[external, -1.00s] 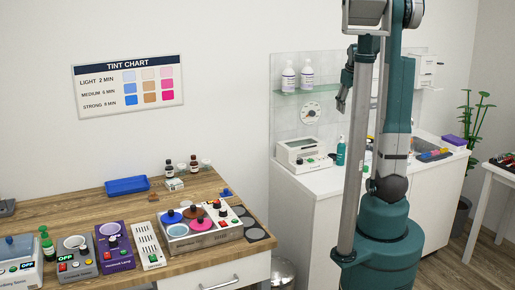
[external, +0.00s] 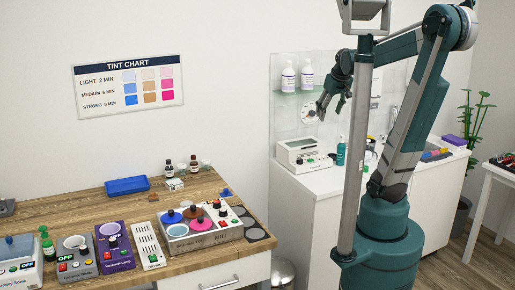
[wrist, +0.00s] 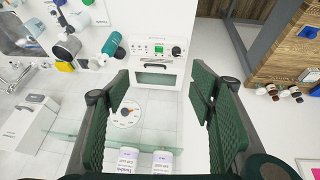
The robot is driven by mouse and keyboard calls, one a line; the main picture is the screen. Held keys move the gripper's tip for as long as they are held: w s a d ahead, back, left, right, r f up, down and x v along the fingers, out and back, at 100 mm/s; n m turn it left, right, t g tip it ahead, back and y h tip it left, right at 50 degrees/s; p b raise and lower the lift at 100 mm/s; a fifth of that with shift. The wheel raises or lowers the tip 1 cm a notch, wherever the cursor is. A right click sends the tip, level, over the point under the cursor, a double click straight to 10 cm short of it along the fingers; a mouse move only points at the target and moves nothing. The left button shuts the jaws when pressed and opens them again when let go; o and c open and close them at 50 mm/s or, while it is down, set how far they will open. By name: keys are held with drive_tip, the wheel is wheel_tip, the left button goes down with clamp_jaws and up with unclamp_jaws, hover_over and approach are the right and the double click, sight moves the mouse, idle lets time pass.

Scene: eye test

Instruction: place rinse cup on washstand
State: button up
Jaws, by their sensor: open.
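My gripper (external: 331,106) hangs in front of the splash panel, above the white washstand (external: 316,183). It is open, with nothing between the fingers. In the wrist view the two green pads of my gripper (wrist: 158,95) stand wide apart, with a white machine beyond them. I cannot pick out a rinse cup for sure. A small pale cup-like thing (external: 207,164) stands by the brown bottles on the wooden desk, too small to tell. Part of the washstand is hidden behind my arm.
The white machine (external: 304,154) and a teal bottle (external: 341,152) stand on the washstand. A glass shelf (external: 290,93) holds two white bottles (external: 289,82). A round dial (external: 309,112) is on the panel. The wooden desk (external: 100,208) at left carries several devices and a blue tray (external: 127,186).

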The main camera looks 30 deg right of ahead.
drive_tip(key=s+a+f+t+y, duration=0.1)
drive_tip(key=s+a+f, duration=0.4)
drive_tip(key=s+a, duration=0.6)
drive_tip(key=shift+s+a+f+t, duration=0.15)
drive_tip(key=shift+s+a+t, duration=0.15)
drive_tip(key=shift+s+t, duration=0.4)
